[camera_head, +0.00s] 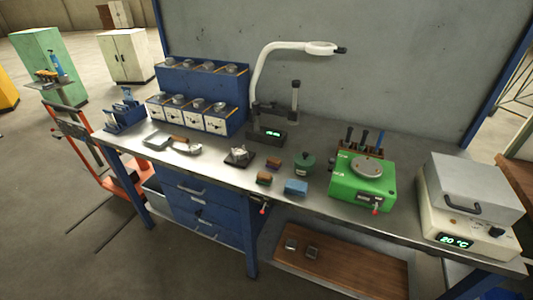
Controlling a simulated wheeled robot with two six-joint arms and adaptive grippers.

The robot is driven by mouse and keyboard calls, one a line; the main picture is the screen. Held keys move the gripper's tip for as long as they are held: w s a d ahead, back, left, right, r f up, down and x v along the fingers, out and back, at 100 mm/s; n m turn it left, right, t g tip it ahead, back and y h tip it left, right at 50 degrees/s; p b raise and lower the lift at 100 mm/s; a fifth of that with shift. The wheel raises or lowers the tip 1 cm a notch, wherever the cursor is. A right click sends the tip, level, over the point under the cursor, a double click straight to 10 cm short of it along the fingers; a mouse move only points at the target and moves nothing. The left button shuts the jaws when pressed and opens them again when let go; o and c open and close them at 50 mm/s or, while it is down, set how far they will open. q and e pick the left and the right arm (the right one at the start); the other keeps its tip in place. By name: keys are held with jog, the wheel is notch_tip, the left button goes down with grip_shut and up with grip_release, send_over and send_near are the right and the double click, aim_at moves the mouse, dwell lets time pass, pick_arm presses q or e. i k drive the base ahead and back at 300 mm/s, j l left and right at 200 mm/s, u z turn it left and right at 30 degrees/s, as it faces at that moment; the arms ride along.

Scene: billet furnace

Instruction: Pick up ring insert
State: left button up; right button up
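No gripper of mine shows in the head view. I cannot tell for sure which object is the ring insert. Small round metal pieces sit in the compartments of a blue two-tier rack (202,78) at the back left of the workbench; one of them is a metal piece (220,106) in the lower row. Another metal piece (239,153) stands on a dark square base near the middle of the bench. These are too small to tell their exact shape.
The workbench (330,222) also holds a green device (362,181), a heater reading 20 °C (468,205), a green container (304,163), a blue block (296,187), brown-topped blocks (264,178), a hand tool (186,146) and a lamp (320,48). Bare metal shows along the front edge.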

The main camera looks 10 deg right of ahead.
aim_at(241, 152)
jog(key=i+j+z, duration=0.2)
jog(key=z, duration=0.25)
jog(key=i+j+z, duration=0.15)
jog(key=j+z, duration=0.3)
jog(key=i+j+z, duration=0.1)
jog(key=z, duration=0.35)
jog(key=i+j+z, duration=0.15)
jog(key=j+z, duration=0.15)
jog(key=j, duration=1.9)
jog(key=k+j+z, duration=0.1)
jog(key=j+z, duration=0.2)
jog(key=j, duration=1.9)
